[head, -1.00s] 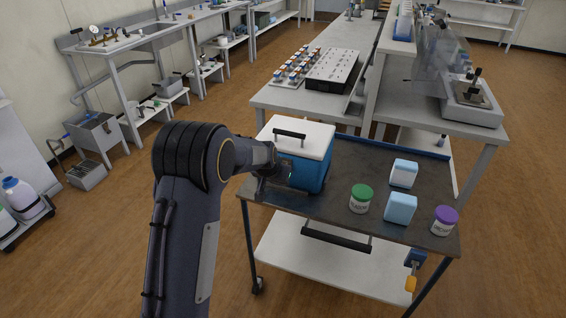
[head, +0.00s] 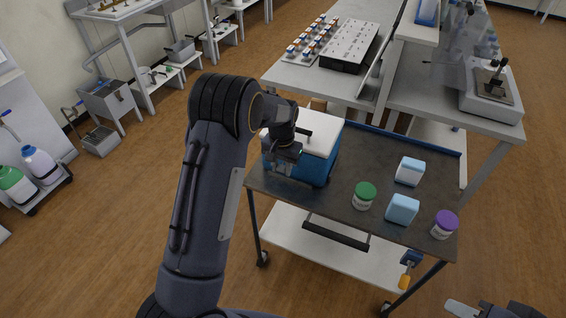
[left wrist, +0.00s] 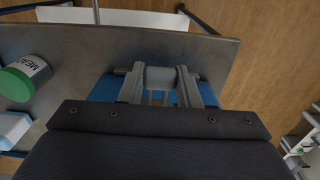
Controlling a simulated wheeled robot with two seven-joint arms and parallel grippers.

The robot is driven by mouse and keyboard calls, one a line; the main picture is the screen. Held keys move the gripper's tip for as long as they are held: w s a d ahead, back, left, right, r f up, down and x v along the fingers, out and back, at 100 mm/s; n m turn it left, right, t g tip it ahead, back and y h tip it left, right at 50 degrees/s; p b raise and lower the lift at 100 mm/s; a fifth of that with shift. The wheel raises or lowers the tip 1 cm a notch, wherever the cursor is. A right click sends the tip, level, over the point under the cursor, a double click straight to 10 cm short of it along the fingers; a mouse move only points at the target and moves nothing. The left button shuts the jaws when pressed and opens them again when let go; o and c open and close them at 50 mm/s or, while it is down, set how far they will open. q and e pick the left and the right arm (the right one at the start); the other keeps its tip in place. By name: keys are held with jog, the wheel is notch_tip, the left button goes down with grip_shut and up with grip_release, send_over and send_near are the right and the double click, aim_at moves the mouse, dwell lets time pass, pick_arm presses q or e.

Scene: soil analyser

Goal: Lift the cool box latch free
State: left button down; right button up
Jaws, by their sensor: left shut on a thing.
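The cool box, blue (head: 318,168) with a white lid (head: 322,130), stands on the dark top of a cart; its lid looks closed. My left gripper (head: 282,168) is at the box's front face, with its wrist above it. In the left wrist view, my left gripper (left wrist: 160,95) is shut on a pale grey latch (left wrist: 160,77), and the blue box (left wrist: 106,88) shows behind the fingers. In the head view the latch is hidden by the gripper. Part of my right gripper (head: 470,309) shows at the lower right edge; its fingers are not clear.
On the cart top (head: 330,195) stand a green-lidded jar (head: 364,196), two blue-and-white blocks (head: 409,171) (head: 402,209) and a purple-lidded jar (head: 444,224). A dark handle bar (head: 336,233) runs along the cart's front.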

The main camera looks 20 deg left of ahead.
aim_at(282, 166)
dwell(0.3)
pick_arm(q)
jog(key=c, duration=1)
grip_release()
jog(key=shift+c, duration=0.2)
notch_tip(282, 166, up, 7)
jog(key=shift+w+b, duration=0.1)
jog(key=shift+b, duration=0.65)
jog(key=shift+r, duration=0.4)
